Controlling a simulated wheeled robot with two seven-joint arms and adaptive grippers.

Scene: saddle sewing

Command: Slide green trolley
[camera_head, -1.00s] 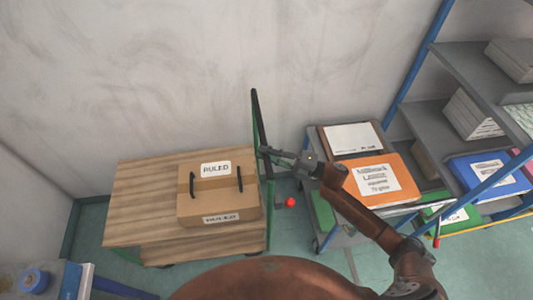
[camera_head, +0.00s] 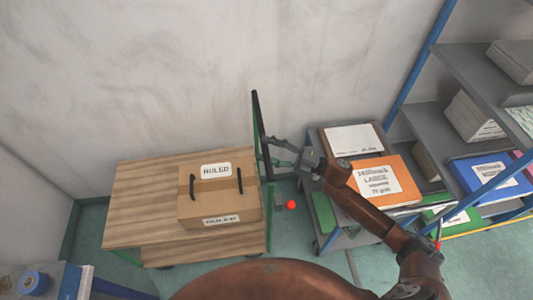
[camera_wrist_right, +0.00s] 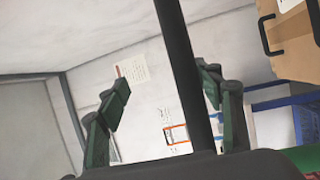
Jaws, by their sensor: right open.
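The green trolley has a wooden deck (camera_head: 140,200) and a green frame. Its upright handle (camera_head: 257,115) has a black grip and stands at the deck's right end. My right gripper (camera_head: 270,151) is open at the handle, reaching it from the right. In the right wrist view the dark handle bar (camera_wrist_right: 183,75) runs between the two spread fingers of the gripper (camera_wrist_right: 165,105), with gaps on both sides. I cannot tell how deep between the fingers the bar is. My left gripper is not in view.
A cardboard box (camera_head: 218,196) labelled "RULED" sits on the trolley deck. A grey cart (camera_head: 338,240) with orange and brown boxes stands right of the trolley. Grey shelving (camera_head: 460,70) with blue posts is at the right. A wall is behind.

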